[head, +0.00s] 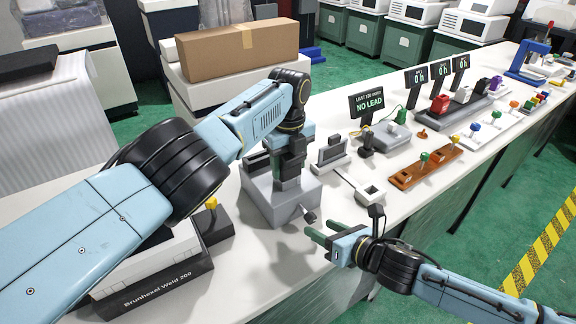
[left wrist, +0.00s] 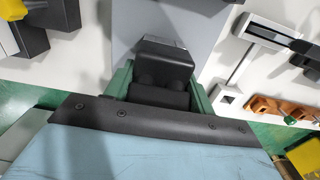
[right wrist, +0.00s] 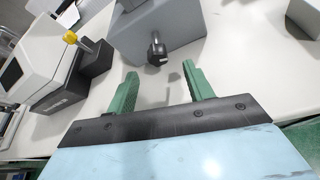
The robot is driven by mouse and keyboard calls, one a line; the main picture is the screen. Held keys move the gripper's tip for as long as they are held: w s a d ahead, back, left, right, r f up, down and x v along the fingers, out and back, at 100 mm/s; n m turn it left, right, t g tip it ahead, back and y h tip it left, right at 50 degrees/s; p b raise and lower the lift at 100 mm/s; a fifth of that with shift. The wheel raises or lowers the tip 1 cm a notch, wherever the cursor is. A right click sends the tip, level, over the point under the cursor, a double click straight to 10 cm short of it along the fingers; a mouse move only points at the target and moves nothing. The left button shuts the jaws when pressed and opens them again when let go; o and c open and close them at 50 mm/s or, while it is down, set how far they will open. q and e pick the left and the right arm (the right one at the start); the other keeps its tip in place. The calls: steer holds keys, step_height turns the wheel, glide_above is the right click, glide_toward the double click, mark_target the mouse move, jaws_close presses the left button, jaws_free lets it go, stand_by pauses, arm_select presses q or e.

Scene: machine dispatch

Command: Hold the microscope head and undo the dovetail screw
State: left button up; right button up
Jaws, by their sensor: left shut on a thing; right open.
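The microscope stand is a grey block (head: 283,200) on the white bench, with a dark head (head: 287,158) on top. My left gripper (left wrist: 162,85) comes down from above and is shut on the black microscope head (left wrist: 165,60), a green finger on either side. The dovetail screw (right wrist: 157,50) is a black knob sticking out of the grey block's near side; it also shows in the head view (head: 309,216). My right gripper (right wrist: 160,82) is open and empty, its two green fingers pointing toward the knob, which lies just beyond the fingertips and between their lines.
A white and black Brunhexel Weld 200 box (head: 160,270) stands left of the microscope. A NO LEAD sign (head: 368,104), a small grey device (head: 332,152) and an orange-brown rack (head: 425,166) are to the right. The bench front is clear near my right gripper.

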mark_target(314, 219)
steer(key=shift+w+a, duration=0.6)
steer(key=shift+w, duration=0.2)
steer(key=shift+w+a, duration=0.6)
steer(key=shift+w, duration=0.15)
steer(key=c, duration=1)
